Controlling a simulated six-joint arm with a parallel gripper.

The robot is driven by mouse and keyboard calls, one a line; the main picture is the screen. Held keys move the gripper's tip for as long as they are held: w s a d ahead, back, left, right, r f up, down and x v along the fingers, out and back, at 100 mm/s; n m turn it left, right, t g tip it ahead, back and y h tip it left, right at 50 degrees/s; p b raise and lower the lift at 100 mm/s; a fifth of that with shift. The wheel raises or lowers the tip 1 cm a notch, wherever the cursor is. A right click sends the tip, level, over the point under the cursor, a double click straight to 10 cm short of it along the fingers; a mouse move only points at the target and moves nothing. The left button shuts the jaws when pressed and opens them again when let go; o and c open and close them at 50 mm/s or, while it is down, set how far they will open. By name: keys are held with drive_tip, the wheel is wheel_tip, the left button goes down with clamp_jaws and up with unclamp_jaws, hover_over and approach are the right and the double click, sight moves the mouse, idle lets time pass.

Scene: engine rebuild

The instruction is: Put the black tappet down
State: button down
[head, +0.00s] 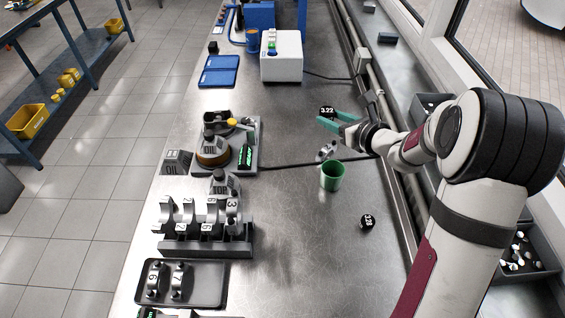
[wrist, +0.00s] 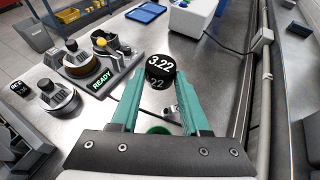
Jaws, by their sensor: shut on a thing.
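The black tappet (head: 326,111) is a short black cylinder marked 3.22 in white. My gripper (head: 337,121) has green fingers and is shut on it, holding it above the steel bench. In the wrist view the tappet (wrist: 160,70) sits between the fingertips of my gripper (wrist: 156,80), with its marked top showing. A second black tappet (head: 367,221), marked 3.28, lies on the bench at the lower right.
A green cup (head: 332,176) stands on the bench below my gripper, with a small metal part (head: 327,151) behind it. A gauge station (head: 247,155) with a READY display is at left. Bearing caps (head: 208,215) stand in a rack nearer. A white box (head: 282,62) stands farther back.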

wheel_tip(320, 180, down, 10)
hover_over(286, 168)
wheel_tip(286, 168, down, 7)
drive_tip(key=shift+s+d+f, duration=0.1)
wheel_tip(286, 168, down, 4)
drive_tip(key=shift+c, duration=1.9)
unclamp_jaws()
